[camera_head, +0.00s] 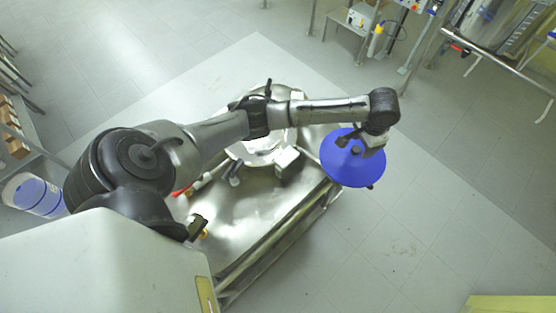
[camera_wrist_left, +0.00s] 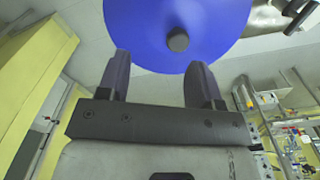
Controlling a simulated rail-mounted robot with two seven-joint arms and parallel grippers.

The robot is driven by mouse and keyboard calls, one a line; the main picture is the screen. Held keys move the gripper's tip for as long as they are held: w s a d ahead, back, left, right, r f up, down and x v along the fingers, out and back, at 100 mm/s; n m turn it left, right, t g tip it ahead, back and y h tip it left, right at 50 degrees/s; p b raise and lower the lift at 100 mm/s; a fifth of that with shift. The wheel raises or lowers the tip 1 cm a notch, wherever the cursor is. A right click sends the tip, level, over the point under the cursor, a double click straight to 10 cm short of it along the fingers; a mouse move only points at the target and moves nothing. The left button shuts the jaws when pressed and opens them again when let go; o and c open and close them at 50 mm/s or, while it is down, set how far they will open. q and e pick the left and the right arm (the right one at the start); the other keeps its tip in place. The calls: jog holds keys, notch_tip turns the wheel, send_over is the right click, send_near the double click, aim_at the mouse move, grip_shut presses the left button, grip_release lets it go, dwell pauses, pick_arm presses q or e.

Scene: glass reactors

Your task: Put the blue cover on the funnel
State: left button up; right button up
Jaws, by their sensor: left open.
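The blue cover (camera_head: 350,172) is a round blue disc with a dark knob at its middle, at the right end of the steel table in the head view. It also shows at the top of the left wrist view (camera_wrist_left: 150,30). My left gripper (camera_head: 358,143) is at the cover's upper right edge in the head view. In the left wrist view its two fingers (camera_wrist_left: 159,65) are apart, and the dark knob (camera_wrist_left: 177,40) shows beyond their tips, nearer the right finger. I cannot make out a funnel; whether one is under the cover is hidden. My right gripper is not in view.
A steel table (camera_head: 245,215) stands below my left arm, with a round shiny steel vessel (camera_head: 255,150) on it, partly hidden by the arm. A clear container with blue contents (camera_head: 38,197) is at the far left. Open grey floor (camera_head: 430,210) lies right of the table.

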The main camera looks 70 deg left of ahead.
pick_arm(q)
jog(key=m, duration=0.2)
send_over(349, 179)
jog(key=s+d, duration=0.2)
jog(key=s, duration=0.1)
notch_tip(349, 179, down, 6)
jog(key=f, duration=0.1)
jog(key=s+d+f+t+h, duration=0.1)
jog(key=s+d+f+h, duration=0.2)
jog(key=s, duration=0.4)
jog(key=s+r+t+y, duration=0.2)
jog(key=s, duration=1.6)
jog(key=shift+s+d+r+n+y, duration=0.2)
jog(key=shift+s+n+y, duration=0.1)
jog(key=shift+n+y, duration=0.1)
notch_tip(349, 179, up, 6)
jog(key=p, duration=0.6)
jog(key=shift+f, duration=0.15)
